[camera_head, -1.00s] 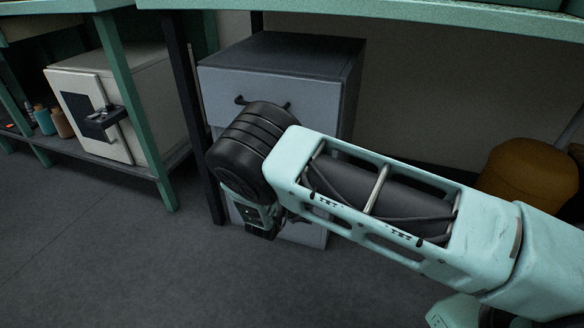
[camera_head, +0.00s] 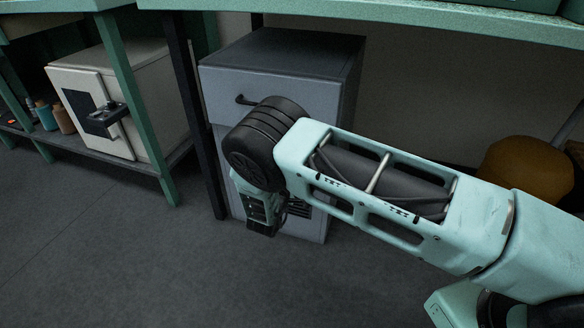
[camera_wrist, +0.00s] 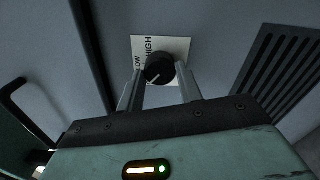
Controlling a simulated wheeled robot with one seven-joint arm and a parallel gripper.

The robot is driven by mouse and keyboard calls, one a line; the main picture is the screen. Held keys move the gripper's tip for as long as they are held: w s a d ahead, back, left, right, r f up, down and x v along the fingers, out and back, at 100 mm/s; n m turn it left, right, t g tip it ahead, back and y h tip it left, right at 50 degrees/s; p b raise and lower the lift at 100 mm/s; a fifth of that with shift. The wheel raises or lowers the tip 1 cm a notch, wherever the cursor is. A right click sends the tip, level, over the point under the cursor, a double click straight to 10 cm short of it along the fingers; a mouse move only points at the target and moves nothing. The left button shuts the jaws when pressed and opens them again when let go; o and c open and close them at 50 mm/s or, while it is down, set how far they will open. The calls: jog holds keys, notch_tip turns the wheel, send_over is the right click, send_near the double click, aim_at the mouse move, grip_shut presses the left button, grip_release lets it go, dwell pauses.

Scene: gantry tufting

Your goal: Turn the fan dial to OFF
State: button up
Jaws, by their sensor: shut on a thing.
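The fan dial (camera_wrist: 159,69) is a round black knob on a white label plate (camera_wrist: 176,46) in the wrist view. Its pale pointer line points to the lower left of the picture. The words LOW and HIGH show on the plate, with HIGH above LOW; no OFF mark is readable. My gripper (camera_wrist: 159,78) has one finger on each side of the dial and is shut on it. In the head view the dial and fingertips are hidden behind my wrist, at the front of the grey cabinet (camera_head: 222,88).
A vent grille (camera_wrist: 281,72) is right of the dial, and a black handle (camera_wrist: 14,98) is at the left. In the head view, a dark table leg (camera_head: 190,110) stands close left of the cabinet. A white cabinet (camera_head: 150,75) sits farther left. The floor (camera_head: 100,260) in front is clear.

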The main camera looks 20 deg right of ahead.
jog(key=shift+n, duration=1.1)
jog(key=o, duration=1)
jog(key=p+v, duration=0.4)
jog(key=v, duration=1.3)
jog(key=shift+s+a, duration=0.1)
jog(key=shift+s, duration=0.05)
